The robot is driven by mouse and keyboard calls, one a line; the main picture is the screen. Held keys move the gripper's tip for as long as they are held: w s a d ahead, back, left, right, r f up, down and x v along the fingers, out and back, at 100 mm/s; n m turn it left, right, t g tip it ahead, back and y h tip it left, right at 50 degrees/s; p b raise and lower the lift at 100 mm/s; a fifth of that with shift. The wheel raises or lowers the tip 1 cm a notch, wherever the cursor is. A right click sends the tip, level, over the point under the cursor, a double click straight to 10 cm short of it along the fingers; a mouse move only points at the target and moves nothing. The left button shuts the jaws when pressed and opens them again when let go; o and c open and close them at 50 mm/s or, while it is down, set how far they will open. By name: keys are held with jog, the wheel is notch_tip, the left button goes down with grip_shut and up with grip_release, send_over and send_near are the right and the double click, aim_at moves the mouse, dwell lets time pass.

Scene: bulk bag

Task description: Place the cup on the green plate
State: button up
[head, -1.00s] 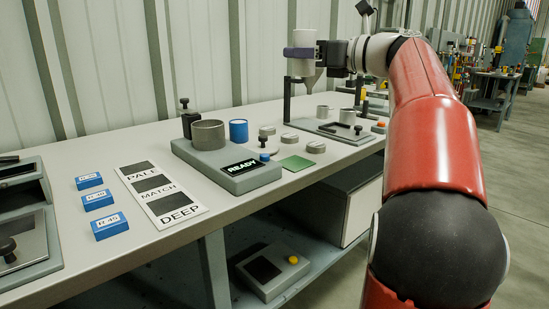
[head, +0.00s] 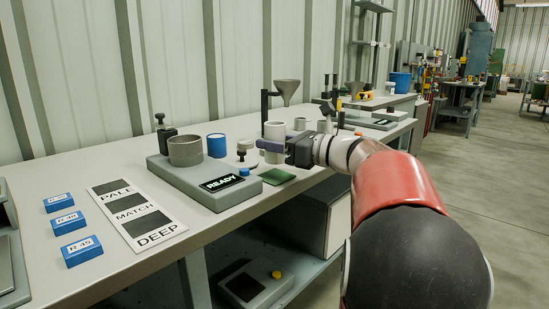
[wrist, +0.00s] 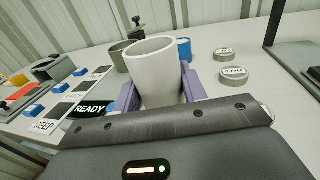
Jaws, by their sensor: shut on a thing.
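My gripper (head: 272,147) is shut on a white cup (head: 275,131), its purple fingers on either side of it. The cup is upright, low over the bench, and also fills the middle of the wrist view (wrist: 155,62), between the fingers (wrist: 160,92). The green plate (head: 279,177) lies flat on the bench near its front edge, just below and in front of the cup in the head view. A gap shows between the cup and the plate. The plate is not visible in the wrist view.
A funnel (head: 287,88) on a stand is behind. Labelled discs (wrist: 233,76) lie right of the cup in the wrist view.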

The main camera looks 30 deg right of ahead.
aim_at(275, 156)
jog(key=shift+f, duration=1.75)
jog(key=shift+f, duration=0.1)
jog(key=o, duration=1)
jog(key=b+v, duration=0.1)
jog(key=v, duration=1.1)
